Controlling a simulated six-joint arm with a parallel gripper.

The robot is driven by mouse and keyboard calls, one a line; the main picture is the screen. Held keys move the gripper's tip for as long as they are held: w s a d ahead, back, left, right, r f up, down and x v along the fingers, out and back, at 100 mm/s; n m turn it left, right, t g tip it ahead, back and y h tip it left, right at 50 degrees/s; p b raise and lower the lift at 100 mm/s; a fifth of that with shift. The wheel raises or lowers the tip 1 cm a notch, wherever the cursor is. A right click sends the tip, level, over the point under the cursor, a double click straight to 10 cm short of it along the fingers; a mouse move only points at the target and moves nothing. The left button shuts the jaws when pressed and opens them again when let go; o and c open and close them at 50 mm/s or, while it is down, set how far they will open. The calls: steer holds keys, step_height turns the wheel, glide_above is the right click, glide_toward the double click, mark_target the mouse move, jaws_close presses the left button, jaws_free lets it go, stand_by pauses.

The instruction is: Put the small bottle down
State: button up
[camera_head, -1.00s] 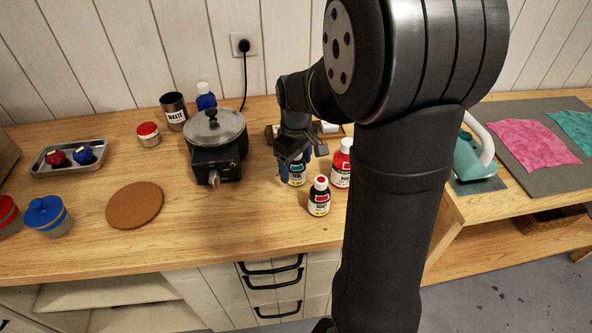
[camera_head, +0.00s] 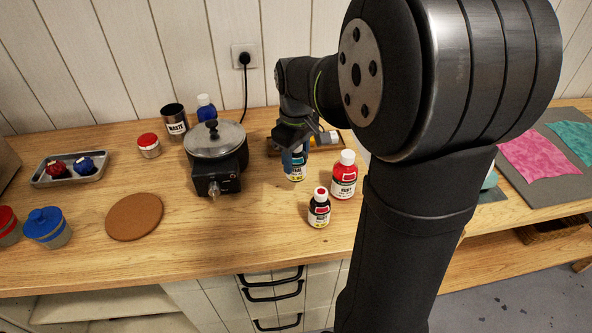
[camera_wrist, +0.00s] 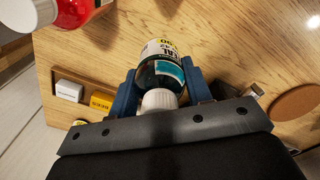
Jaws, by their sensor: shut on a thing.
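The small bottle, dark with a teal "TEAL" label and a white cap, is in my gripper (camera_head: 290,150). In the wrist view the bottle (camera_wrist: 165,65) sits between the two blue fingers (camera_wrist: 160,92), its white cap toward the gripper's palm. In the head view the bottle (camera_head: 296,168) shows below the gripper, which hides its upper part. It looks about upright and near the wooden counter. I cannot tell whether its base touches the wood.
A larger red bottle (camera_head: 344,178) and a small dark bottle with a red label (camera_head: 319,210) stand close by on the right and in front. The pot on its heater (camera_head: 215,160) is left. A wooden tray (camera_head: 275,148) is behind. A cork mat (camera_head: 134,217) lies front left, with bare counter (camera_head: 240,230) between.

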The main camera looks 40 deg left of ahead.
step_height(320, 180, up, 3)
steer(key=shift+w, duration=0.15)
steer(key=w+r, duration=0.2)
steer(key=w, duration=0.4)
steer(key=shift+n, duration=0.3)
steer(key=shift+s+a+f, duration=0.6)
steer(key=shift+a+f, duration=1.2)
steer(key=shift+a, duration=0.1)
steer(key=shift+s+a+f, duration=0.55)
steer(key=shift+a+f, duration=1.25)
steer(key=shift+a, duration=0.1)
steer(key=shift+s+a+f, duration=0.6)
steer(key=shift+a+f, duration=1.2)
steer(key=shift+a, duration=0.1)
steer(key=shift+f, duration=0.2)
steer(key=o, duration=1)
steer(key=shift+o, duration=0.2)
steer(key=shift+r, duration=0.1)
step_height(320, 180, up, 12)
